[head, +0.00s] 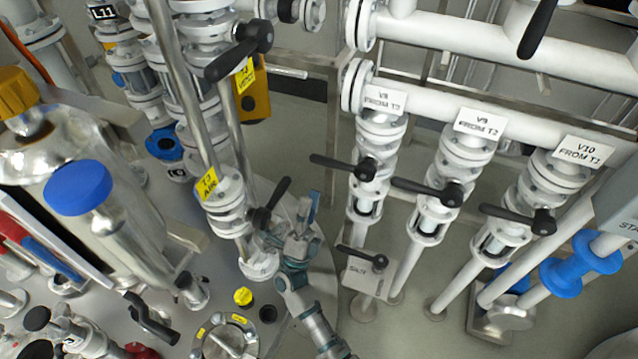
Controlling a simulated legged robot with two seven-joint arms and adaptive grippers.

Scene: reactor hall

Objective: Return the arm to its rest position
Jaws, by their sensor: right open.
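My right gripper (288,226), grey and teal, is in the lower middle of the head view. Its arm (318,325) comes up from the bottom edge. The jaws are open, and I see nothing held between them. The gripper appears close to the black lever (272,205) of the white valve with a yellow AIR tag (207,184). I cannot tell whether it touches the lever or the pipe fitting beside it. My left gripper is not in view.
Metal cylinders, one blue-capped (78,188), stand left. A yellow cap (243,297) sits left of my arm. Some floor shows between the pipes.

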